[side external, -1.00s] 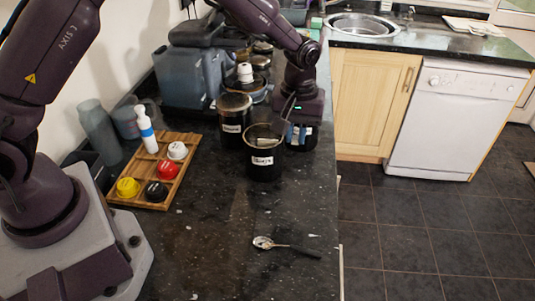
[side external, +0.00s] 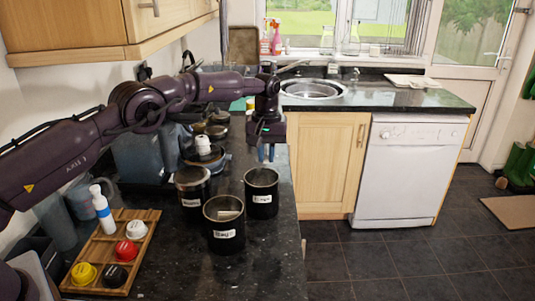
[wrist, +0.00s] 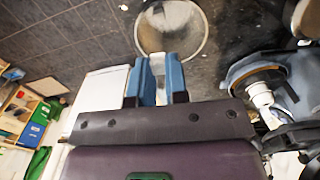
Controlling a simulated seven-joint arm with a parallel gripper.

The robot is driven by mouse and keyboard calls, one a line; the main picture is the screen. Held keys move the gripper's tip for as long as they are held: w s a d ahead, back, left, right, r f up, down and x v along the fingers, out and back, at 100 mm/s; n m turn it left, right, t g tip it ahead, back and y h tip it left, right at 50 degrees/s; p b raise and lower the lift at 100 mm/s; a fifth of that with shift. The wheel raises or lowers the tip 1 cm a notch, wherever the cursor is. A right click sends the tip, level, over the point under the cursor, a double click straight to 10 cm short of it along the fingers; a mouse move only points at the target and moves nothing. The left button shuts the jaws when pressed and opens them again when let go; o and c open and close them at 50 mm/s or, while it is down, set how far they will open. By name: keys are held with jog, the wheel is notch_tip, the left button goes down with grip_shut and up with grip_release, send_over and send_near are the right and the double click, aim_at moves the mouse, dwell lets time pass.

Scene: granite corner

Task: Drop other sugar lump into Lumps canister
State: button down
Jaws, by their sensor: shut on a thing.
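My gripper (side external: 268,156) points down above the open black canister (side external: 261,192) at the right of the group; its label is too small to read surely. Its blue fingers are shut on a small pale lump (wrist: 158,72), mostly hidden between them in the wrist view. The wrist view also shows an open round canister (wrist: 197,50) just beyond the fingertips. In the side view the fingertips are a little above and behind the rim; I cannot tell whether they are exactly over the opening.
A second open black canister (side external: 224,232) stands in front, with something pale inside. A wooden tray (side external: 140,243) holds coloured lids and a white bottle (side external: 103,210). A sink (side external: 312,89) is at the back right.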

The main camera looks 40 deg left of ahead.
aim_at(267, 162)
jog(key=shift+f, duration=2.5)
jog(key=c, duration=1.1)
grip_release()
jog(key=shift+o, duration=0.2)
notch_tip(267, 162, up, 13)
